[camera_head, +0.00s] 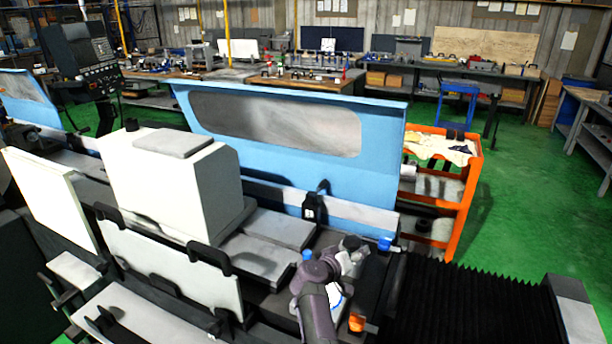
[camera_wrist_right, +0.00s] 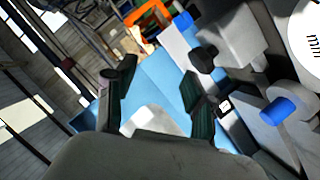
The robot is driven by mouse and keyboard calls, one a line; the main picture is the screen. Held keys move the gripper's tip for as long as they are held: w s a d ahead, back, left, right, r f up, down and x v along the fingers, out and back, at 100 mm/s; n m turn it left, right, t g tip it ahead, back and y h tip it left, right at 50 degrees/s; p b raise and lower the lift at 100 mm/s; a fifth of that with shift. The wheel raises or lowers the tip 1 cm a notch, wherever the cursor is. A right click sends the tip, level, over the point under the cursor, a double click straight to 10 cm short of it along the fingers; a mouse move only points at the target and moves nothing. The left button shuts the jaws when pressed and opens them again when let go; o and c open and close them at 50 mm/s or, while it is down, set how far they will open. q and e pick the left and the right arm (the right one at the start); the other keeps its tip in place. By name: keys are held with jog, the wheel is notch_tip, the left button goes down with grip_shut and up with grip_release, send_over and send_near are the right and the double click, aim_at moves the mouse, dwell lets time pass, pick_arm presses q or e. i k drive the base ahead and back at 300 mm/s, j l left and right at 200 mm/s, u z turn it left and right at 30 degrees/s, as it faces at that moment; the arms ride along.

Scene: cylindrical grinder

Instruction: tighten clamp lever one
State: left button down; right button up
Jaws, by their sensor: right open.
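A black clamp lever (camera_head: 315,203) with a small white mark stands upright on the grinder, in front of the blue guard in the head view. A similar black part with a white mark (camera_wrist_right: 223,106) shows beside the right finger in the wrist view; I cannot tell for sure that it is the same lever. My right gripper (camera_head: 352,250) is to the lower right of the lever in the head view, apart from it. In the wrist view its two dark fingers (camera_wrist_right: 158,88) are spread with nothing held between them. My left gripper is out of view.
The blue guard (camera_head: 275,155) rises behind the lever. A white housing (camera_head: 172,185) stands to the left. Blue-capped parts (camera_head: 384,244) are near my right gripper. Black bellows (camera_head: 460,305) lie at right, with an orange cart (camera_head: 467,200) behind. Green floor is free beyond.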

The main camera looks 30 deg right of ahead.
aim_at(311, 197)
jog(key=i, duration=1.25)
